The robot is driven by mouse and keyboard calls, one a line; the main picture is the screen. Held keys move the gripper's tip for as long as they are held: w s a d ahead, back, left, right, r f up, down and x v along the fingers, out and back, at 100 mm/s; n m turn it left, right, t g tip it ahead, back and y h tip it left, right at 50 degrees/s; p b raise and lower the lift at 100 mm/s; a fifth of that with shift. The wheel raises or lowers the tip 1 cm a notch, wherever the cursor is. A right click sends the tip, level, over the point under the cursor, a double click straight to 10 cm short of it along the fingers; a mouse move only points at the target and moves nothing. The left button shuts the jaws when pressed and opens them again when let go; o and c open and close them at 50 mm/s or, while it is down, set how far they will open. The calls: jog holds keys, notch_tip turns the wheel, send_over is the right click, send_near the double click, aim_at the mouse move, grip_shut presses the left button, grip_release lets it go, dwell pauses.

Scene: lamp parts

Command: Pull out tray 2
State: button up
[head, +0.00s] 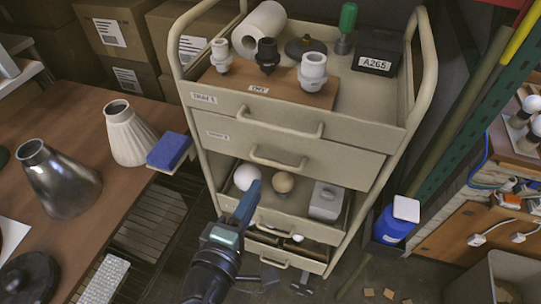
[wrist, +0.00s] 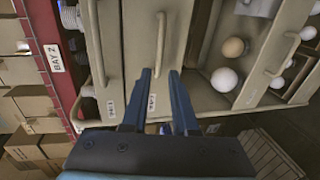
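Tray 2 (head: 335,158) is the second beige drawer front of the cart, below tray 1 (head: 355,128), and looks pushed in. Its small label is too blurred to read. Its bar handle (head: 278,163) is free. The wrist view is turned sideways; there the tray 2 front (wrist: 139,45) stands upright in the middle with its handle (wrist: 160,45). My gripper (wrist: 162,88) is open and empty. Its two blue fingers point at this front, with the handle just beyond the fingertips. In the head view my gripper (head: 252,187) is below the handle, in front of the lower trays.
A lower tray holds a white ball (head: 247,177), a tan ball (head: 284,181) and a grey box (head: 327,200). A table with lampshades (head: 130,135) is left; a blue bottle (head: 395,222) is right.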

aim_at(271, 162)
jog(key=x, duration=1)
jog(key=shift+w+d, duration=0.1)
jog(key=shift+w, duration=0.25)
grip_shut()
dwell(0.8)
